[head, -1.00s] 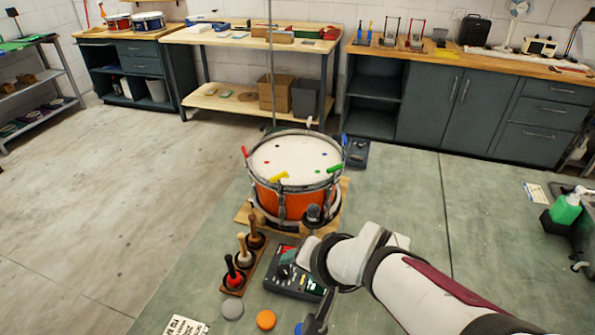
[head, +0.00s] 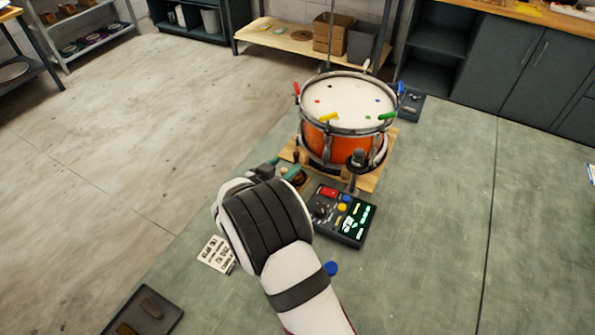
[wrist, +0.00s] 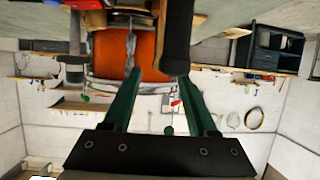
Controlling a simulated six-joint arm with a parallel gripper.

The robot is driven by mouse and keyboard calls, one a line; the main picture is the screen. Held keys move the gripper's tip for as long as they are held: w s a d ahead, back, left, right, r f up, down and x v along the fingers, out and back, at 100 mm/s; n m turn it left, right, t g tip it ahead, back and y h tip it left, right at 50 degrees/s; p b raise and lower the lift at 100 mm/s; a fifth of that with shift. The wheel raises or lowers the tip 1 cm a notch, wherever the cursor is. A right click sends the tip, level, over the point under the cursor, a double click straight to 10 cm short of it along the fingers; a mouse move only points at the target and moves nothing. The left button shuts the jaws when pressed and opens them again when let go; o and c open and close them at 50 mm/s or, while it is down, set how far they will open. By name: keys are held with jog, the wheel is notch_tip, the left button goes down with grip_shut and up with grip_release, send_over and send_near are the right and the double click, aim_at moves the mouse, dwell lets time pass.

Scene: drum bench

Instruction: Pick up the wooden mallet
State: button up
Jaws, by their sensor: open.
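The mallet rack is mostly hidden behind my arm in the head view; a brown mallet handle (head: 297,157) shows just beyond my gripper. I cannot tell which of the mallets it is. My gripper (head: 284,170) is low over the rack, its green fingers apart. In the wrist view, which is upside down, the open fingers (wrist: 161,74) point toward the drum. A dark upright handle (wrist: 178,38) stands close by the right finger, ahead of the palm. It looks untouched, but its depth is unclear. The wooden mallet is not clearly visible.
An orange drum (head: 326,143) with coloured clips stands on a wooden board beyond my gripper. A dark control box (head: 344,216) with lit display lies to its right. A blue disc (head: 331,268) and a printed card (head: 216,254) lie nearer.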

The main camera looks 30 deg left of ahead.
aim_at(295, 157)
jog(key=x, duration=0.5)
jog(key=shift+w+d+r, duration=0.15)
jog(key=shift+d, duration=0.05)
grip_shut()
dwell(1.1)
